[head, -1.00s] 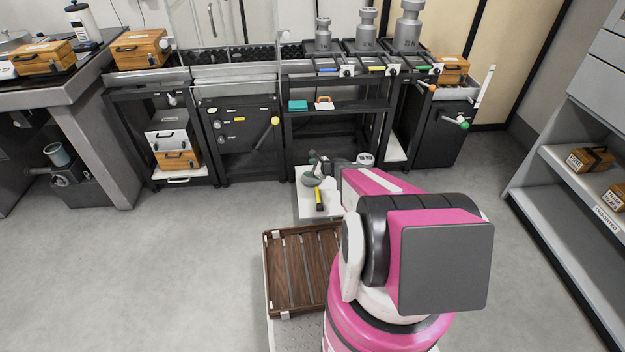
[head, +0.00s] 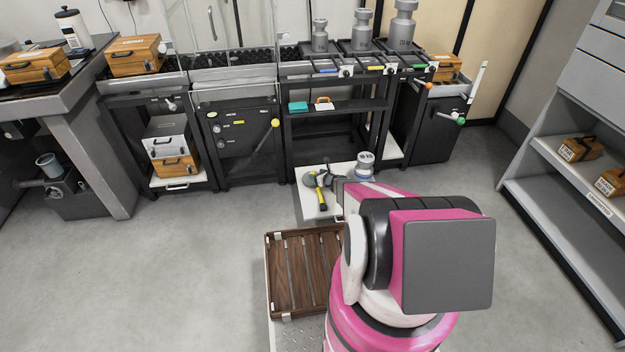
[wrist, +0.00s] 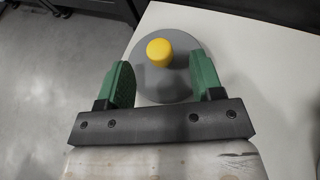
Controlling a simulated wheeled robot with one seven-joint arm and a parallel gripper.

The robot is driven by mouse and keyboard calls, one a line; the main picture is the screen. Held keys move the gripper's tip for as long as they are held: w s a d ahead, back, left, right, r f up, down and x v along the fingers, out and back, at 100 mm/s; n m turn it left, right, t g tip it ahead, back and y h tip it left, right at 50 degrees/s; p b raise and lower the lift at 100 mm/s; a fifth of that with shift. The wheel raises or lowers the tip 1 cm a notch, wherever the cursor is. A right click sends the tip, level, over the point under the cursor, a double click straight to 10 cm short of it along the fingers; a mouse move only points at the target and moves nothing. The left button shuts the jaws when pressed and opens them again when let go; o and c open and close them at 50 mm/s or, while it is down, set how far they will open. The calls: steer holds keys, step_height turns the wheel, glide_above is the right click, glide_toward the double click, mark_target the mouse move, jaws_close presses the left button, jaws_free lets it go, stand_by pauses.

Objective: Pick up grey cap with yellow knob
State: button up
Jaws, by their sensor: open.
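The grey cap (wrist: 178,84) is a round disc with a short yellow knob (wrist: 159,53), seen from above in the wrist view. It lies near the left edge of a white surface (wrist: 255,60). My gripper (wrist: 161,72) is open, with one green finger on each side of the cap's near part. The knob lies between the fingertip lines, slightly beyond them, and nothing is gripped. The right finger overlaps the disc's edge in the picture; I cannot tell whether it touches. In the head view my gripper (head: 313,180) is small over the white surface, and the cap is unclear there.
A brown slatted wooden tray (head: 292,280) is in front. A black rack (head: 340,125) stands behind. Open floor (head: 180,260) lies left.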

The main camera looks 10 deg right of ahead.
steer(key=x, duration=0.5)
steer(key=shift+s+f, duration=0.1)
steer(key=shift+f, duration=0.1)
steer(key=c, duration=1)
steer(key=shift+r, duration=0.15)
